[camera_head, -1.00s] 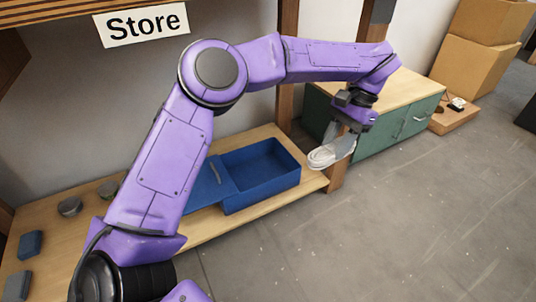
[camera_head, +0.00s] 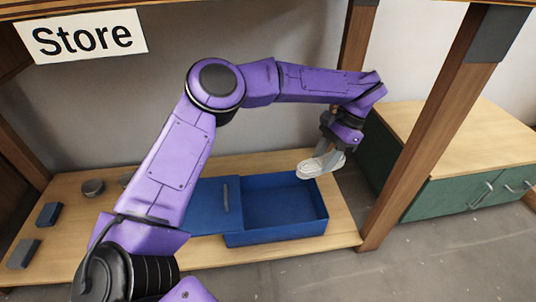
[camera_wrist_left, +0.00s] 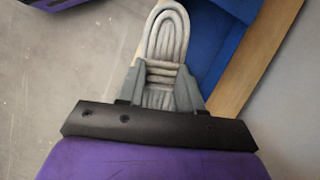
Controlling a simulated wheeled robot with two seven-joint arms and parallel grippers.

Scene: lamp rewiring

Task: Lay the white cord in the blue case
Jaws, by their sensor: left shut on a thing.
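The white cord (camera_head: 321,165) is a coiled bundle held in my left gripper (camera_head: 328,150), which is shut on it. The coil also shows between the fingers in the left wrist view (camera_wrist_left: 166,50). The blue case (camera_head: 233,239) stands on the wooden shelf with its lid (camera_head: 205,205) laid open to the left. Its inside looks empty. The cord is above the case's back right corner, apart from it as far as I can tell. In the left wrist view part of the case (camera_wrist_left: 207,40) lies to the right of the cord. My right gripper is not in view.
The wooden shelf (camera_head: 345,225) has a post (camera_head: 420,130) at its right. Small round tins (camera_head: 93,187) and small blue and grey blocks (camera_head: 49,214) lie at the left. A green cabinet (camera_head: 450,190) stands beyond the post. A "Store" sign (camera_head: 82,37) hangs above.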

